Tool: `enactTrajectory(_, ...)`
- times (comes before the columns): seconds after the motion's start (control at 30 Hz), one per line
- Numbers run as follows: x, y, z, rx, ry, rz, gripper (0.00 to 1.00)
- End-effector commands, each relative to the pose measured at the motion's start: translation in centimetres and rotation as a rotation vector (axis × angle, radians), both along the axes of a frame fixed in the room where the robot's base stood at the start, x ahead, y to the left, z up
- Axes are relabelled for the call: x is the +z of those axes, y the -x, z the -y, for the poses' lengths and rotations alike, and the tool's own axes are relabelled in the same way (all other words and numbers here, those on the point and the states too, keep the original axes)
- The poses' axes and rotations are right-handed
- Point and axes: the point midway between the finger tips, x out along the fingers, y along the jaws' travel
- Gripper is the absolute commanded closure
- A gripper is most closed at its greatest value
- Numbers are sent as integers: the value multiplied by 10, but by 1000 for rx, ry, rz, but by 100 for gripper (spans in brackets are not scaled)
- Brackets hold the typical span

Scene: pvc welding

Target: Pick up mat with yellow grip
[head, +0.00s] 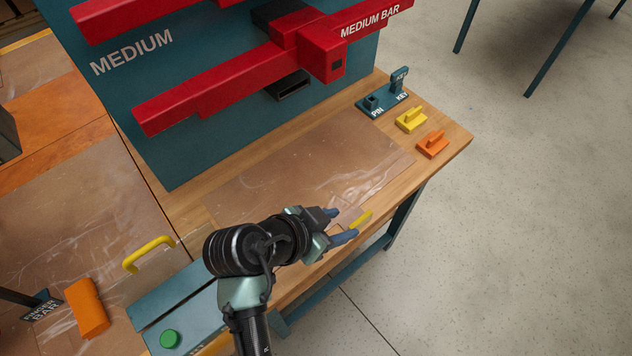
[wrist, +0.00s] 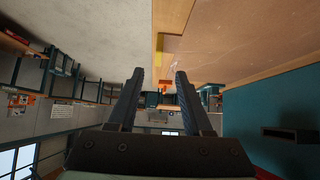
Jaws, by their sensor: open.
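A clear, wrinkled sheet mat (head: 290,175) lies flat on the wooden bench below the red bars. Its yellow grip (head: 361,220) is at the bench's front edge, just beyond my fingertips. My gripper (head: 338,224) is open, its two blue-grey fingers pointing right toward that grip, with no contact visible. In the wrist view my gripper (wrist: 160,73) shows both fingers apart and empty. The yellow grip (wrist: 159,46) appears ahead of the gap, at the edge of the bench top. A second yellow grip (head: 149,254) is on another clear sheet at the left.
A teal stand (head: 383,100) marked PBI KEY, a yellow block (head: 411,120) and an orange block (head: 432,144) sit at the bench's right end. Red bars (head: 230,85) jut from the teal panel (head: 165,150) above. Open floor lies to the right.

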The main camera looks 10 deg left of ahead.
Motion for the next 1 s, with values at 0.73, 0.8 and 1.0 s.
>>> enactTrajectory(0.73,-56,-47,38,1,-1,1,50)
enactTrajectory(0.8,-56,-48,39,2,-1,2,50)
enactTrajectory(1.0,-56,-47,38,2,-1,2,61)
